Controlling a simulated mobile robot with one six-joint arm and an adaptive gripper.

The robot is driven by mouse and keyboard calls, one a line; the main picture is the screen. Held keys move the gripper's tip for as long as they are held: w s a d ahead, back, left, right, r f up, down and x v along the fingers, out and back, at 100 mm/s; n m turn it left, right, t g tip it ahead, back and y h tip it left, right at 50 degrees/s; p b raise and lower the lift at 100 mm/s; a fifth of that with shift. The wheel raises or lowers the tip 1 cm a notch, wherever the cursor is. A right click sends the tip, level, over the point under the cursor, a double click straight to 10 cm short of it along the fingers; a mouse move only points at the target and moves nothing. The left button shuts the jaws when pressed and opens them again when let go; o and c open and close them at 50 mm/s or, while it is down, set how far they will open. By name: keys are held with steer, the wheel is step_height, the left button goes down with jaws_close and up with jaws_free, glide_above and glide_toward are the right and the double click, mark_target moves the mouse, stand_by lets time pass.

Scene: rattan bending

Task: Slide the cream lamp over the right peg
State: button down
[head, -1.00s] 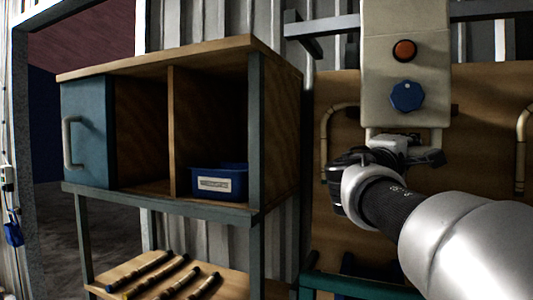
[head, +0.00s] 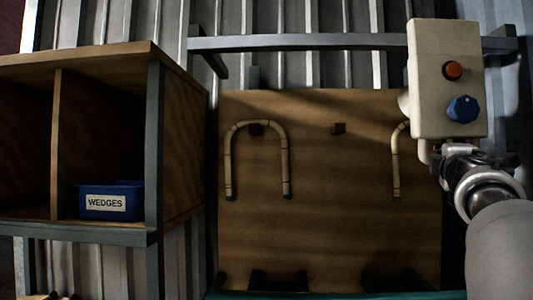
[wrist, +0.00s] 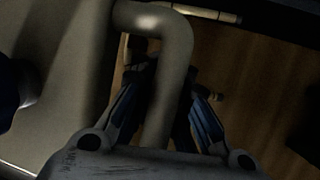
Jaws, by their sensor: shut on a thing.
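The cream lamp (head: 447,80) is an upright box with a red button and a blue knob on its face. It stands in front of the right end of the wooden board. My gripper (head: 462,152) is below the box, shut on its bent handle. In the wrist view the handle (wrist: 172,60) runs between the two fingers of my gripper (wrist: 165,100). A right peg is not visible; the lamp covers the board's upper right.
A bent cane (head: 229,170) hangs at the left peg. Another cane (head: 396,170) shows partly beside the lamp. A grey rail (head: 300,42) runs above the board (head: 340,230). A shelf unit (head: 155,150) with a blue wedges bin (head: 132,190) stands at left.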

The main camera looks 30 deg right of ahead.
steer(key=s+d+p, duration=0.2)
steer(key=s+d, duration=0.1)
steer(key=d, duration=0.2)
steer(key=shift+s+d+r, duration=0.25)
steer(key=shift+s, duration=0.15)
steer(key=c, duration=2.1)
jaws_free()
steer(key=o, duration=0.3)
steer(key=shift+d+f, duration=0.1)
steer(key=shift+d, duration=0.15)
steer(key=shift+a, duration=0.1)
steer(key=shift+f, duration=0.1)
steer(key=v, duration=1.2)
